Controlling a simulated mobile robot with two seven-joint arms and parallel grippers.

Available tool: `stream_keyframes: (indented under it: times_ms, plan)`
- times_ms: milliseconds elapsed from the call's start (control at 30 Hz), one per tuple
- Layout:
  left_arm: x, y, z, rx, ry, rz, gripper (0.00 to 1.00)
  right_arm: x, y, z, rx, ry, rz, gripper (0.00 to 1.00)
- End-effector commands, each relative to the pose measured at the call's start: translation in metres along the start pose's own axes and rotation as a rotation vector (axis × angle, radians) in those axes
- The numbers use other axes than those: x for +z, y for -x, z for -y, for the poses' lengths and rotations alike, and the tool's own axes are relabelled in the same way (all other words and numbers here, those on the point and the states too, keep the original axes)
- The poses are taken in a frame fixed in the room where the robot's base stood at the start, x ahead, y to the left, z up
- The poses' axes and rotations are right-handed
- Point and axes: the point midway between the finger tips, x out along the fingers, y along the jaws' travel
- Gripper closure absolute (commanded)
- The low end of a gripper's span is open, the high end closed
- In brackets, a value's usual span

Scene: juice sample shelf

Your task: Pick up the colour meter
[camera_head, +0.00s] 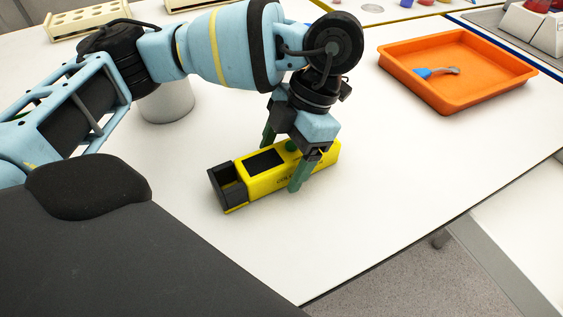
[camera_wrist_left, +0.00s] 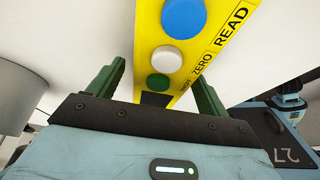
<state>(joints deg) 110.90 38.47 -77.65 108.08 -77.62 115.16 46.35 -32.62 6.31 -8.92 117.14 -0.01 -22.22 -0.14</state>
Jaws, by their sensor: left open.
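The colour meter (camera_head: 259,178) is a yellow box with a dark screen and a black open-ended section at its left end, lying on the white table. My left gripper (camera_head: 283,163) is over its right half, with green fingers on either side of the body. The fingers are open and not visibly pressed on it. In the left wrist view the colour meter (camera_wrist_left: 222,45) runs between the two fingers (camera_wrist_left: 160,85), with blue, white and green buttons and the words READ and ZERO. My right gripper is not in view.
An orange tray (camera_head: 395,85) with a blue-handled tool (camera_head: 436,72) stands at the right. A pale cylinder (camera_head: 168,103) stands behind my left arm, and cream racks (camera_head: 88,22) are at the back. The table (camera_head: 370,190) is clear right of the meter, up to its front edge.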

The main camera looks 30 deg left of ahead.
Motion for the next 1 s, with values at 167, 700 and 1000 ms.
stream_keyframes:
  times_ms: [167, 700, 1000]
  plan:
    - [-0.0002, -0.0103, 0.0002, 0.000, 0.000, 0.000, 0.22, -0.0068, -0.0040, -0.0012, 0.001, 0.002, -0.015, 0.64]
    - [-0.0002, -0.0096, 0.0001, 0.000, 0.001, 0.001, 0.68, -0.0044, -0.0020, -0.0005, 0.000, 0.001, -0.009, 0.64]
    - [-0.0003, -0.0090, 0.0001, 0.000, 0.000, 0.002, 0.81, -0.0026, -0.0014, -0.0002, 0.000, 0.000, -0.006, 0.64]
